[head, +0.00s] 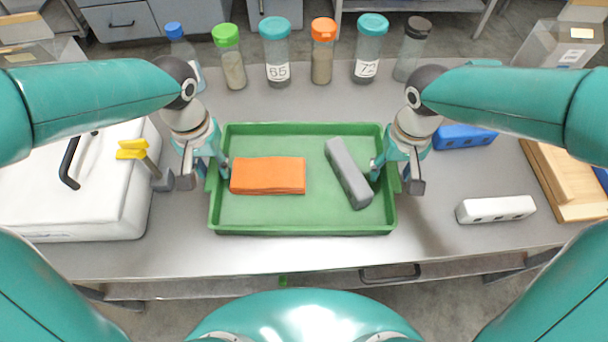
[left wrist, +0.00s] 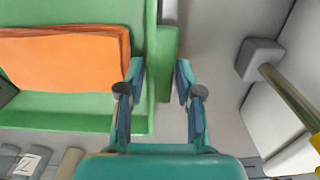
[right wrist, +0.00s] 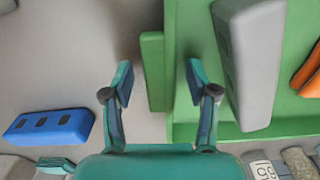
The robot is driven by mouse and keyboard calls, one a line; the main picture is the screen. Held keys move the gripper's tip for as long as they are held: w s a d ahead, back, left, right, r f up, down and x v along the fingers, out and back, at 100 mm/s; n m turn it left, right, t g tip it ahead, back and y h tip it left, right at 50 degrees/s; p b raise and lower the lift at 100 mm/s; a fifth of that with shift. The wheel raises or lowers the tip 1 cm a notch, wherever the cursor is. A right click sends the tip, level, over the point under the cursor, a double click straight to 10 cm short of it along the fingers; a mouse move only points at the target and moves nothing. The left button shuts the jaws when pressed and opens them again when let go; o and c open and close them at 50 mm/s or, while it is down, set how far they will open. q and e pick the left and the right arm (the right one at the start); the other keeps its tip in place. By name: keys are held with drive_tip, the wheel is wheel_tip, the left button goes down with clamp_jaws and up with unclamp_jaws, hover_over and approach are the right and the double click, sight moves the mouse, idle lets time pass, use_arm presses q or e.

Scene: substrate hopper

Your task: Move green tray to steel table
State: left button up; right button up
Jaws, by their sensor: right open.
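The green tray (head: 300,226) lies flat on a grey, metal-looking table (head: 180,255). It holds a folded orange cloth (head: 268,176) at left and a grey block (head: 348,174) at right. My left gripper (head: 220,168) is open at the tray's left side; in the left wrist view its fingers (left wrist: 160,80) stand either side of the side handle (left wrist: 167,65). My right gripper (head: 382,172) is open at the tray's right side; in the right wrist view its fingers (right wrist: 158,80) stand either side of the other handle (right wrist: 152,70). Whether any finger touches is unclear.
A white box (head: 80,200) with a black handle and a yellow-handled tool (head: 140,155) stand at left. Several capped bottles (head: 276,60) line the back. A blue block (head: 462,136), a white block (head: 495,209) and wooden boards (head: 565,180) lie at right.

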use_arm(q)
drive_tip(key=shift+c, duration=0.3)
use_arm(e)
drive_tip(key=shift+c, duration=0.3)
use_arm(q)
drive_tip(key=c, duration=0.5)
use_arm(e)
drive_tip(key=c, duration=0.5)
use_arm(q)
clamp_jaws()
use_arm(e)
clamp_jaws()
use_arm(q)
drive_tip(key=shift+r, duration=0.15)
use_arm(e)
drive_tip(key=shift+r, duration=0.15)
